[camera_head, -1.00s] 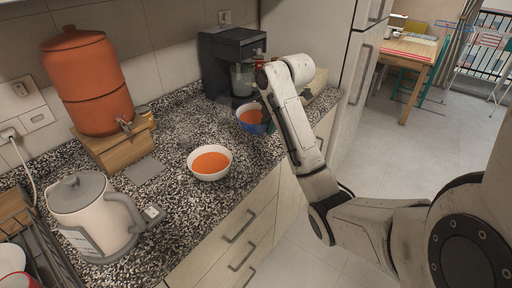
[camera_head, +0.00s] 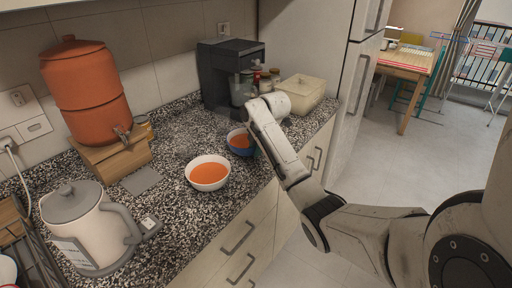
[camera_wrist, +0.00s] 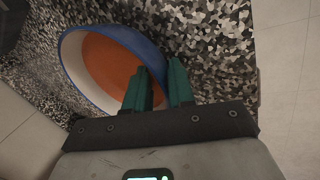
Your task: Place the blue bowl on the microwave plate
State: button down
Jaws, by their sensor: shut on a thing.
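The blue bowl (camera_head: 239,143), blue outside and white inside with orange contents, is over the speckled counter beside a white bowl. In the wrist view the blue bowl (camera_wrist: 78,38) is large and looks tilted. My gripper (camera_wrist: 160,75) has green fingers on either side of its right rim, one inside and one outside, and is shut on it. In the head view my arm hides the fingers and part of the bowl. I cannot tell whether the bowl touches the counter. No microwave or microwave plate shows.
A white bowl (camera_head: 208,173) with orange contents stands close by. A kettle (camera_head: 88,226), an orange pot (camera_head: 88,92), a dark coffee machine (camera_head: 229,75), small jars (camera_head: 264,77) and a beige box (camera_head: 302,93) surround the counter's middle. A fridge (camera_head: 352,80) stands right.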

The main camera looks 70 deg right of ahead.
jog(key=shift+f, duration=0.1)
jog(key=c, duration=1)
grip_release()
jog(key=shift+o, duration=0.2)
